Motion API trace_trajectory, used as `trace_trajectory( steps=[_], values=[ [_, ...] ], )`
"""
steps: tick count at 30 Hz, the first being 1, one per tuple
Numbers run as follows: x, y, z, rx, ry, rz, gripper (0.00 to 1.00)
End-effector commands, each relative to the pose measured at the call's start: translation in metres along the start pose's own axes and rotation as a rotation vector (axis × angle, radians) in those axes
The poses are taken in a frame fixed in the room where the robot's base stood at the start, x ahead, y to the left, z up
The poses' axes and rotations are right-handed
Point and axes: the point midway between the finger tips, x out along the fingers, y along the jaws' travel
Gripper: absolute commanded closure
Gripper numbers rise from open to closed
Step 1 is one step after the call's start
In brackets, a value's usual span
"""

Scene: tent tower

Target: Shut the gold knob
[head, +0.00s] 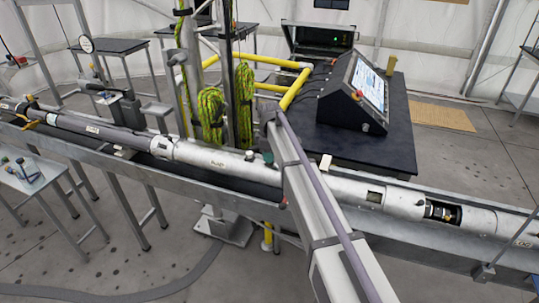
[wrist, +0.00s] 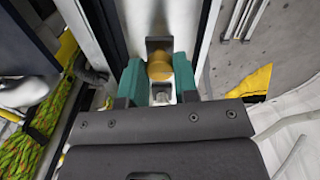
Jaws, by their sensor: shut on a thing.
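The gold knob (wrist: 160,67) shows in the wrist view, set in a dark recess of a grey metal tube. The two teal fingers of my gripper (wrist: 158,82) are closed against its left and right sides. A small bright metal fitting (wrist: 161,95) sits just below the knob, between the fingers. The knob's turned position cannot be read from this view. In the head view the long silver tube (head: 225,161) lies in a trough, and my arm crosses in front of it, hiding the knob.
A console with a lit screen (head: 369,84) stands on a dark table behind the tube. Yellow rails (head: 295,88) and coiled green-yellow ropes (head: 211,114) are close behind the tube, left of my arm. A small side table (head: 30,178) stands at front left.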

Motion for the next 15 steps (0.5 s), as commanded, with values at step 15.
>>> trace_trajectory(
  steps=[15],
  values=[
    [0.0001,-0.0001,0.0001,0.392,0.0,0.0,0.96]
  ],
)
